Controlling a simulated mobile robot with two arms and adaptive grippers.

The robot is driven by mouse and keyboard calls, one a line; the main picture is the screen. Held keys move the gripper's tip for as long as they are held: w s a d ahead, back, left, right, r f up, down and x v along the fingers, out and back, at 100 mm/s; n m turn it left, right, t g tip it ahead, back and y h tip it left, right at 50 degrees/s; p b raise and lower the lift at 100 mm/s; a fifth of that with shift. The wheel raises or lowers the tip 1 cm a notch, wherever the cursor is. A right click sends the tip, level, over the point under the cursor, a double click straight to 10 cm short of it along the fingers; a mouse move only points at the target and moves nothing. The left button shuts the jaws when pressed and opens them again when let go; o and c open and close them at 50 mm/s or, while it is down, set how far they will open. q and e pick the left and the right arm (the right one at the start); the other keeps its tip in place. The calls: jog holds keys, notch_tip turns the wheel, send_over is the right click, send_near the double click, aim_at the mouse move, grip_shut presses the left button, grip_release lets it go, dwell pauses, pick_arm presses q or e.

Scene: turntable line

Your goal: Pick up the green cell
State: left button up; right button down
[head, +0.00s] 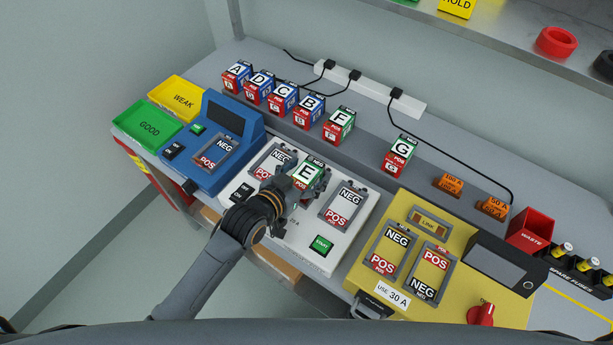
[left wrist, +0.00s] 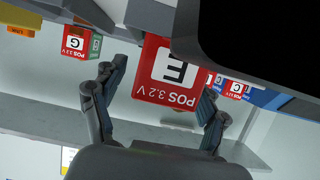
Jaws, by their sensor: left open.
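The cell marked E (head: 308,172), with a green NEG end and red POS face, is over the middle of the white charger (head: 295,230). My left gripper (head: 301,186) is at this cell, covering its lower part and the charger behind it. In the left wrist view my left gripper (left wrist: 164,80) has its fingers apart, with the cell's red and white face (left wrist: 165,78) between or just beyond them. I cannot tell whether they touch it. Two more green and red cells, F (head: 339,122) and G (head: 400,155), stand on the back ledge. My right gripper is not in view.
Several blue and red cells (head: 283,97) stand left of F. A blue tester (head: 215,165) is left of the charger, a yellow unit (head: 371,291) right. Green GOOD (head: 149,128) and yellow WEAK (head: 184,100) trays are far left. A red waste bin (head: 531,231) is right.

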aim_at(306, 173)
pick_arm(q)
grip_shut()
jog(key=shift+r, duration=0.1)
jog(key=shift+w+r, duration=0.1)
jog(key=shift+r, duration=0.45)
jog(key=shift+s+r+b, duration=0.25)
jog(key=shift+r+b, duration=0.15)
jog(key=shift+r, duration=0.85)
jog(key=s+r, duration=0.2)
jog(key=s+a+r, duration=0.1)
jog(key=s+r, duration=0.1)
jog(key=r, duration=0.1)
jog(key=shift+s, duration=0.1)
jog(key=s+a+r+p, duration=0.1)
jog(key=s+r, duration=0.3)
jog(key=s, duration=0.5)
jog(key=shift+a+r, duration=0.2)
jog(key=shift+a, duration=0.35)
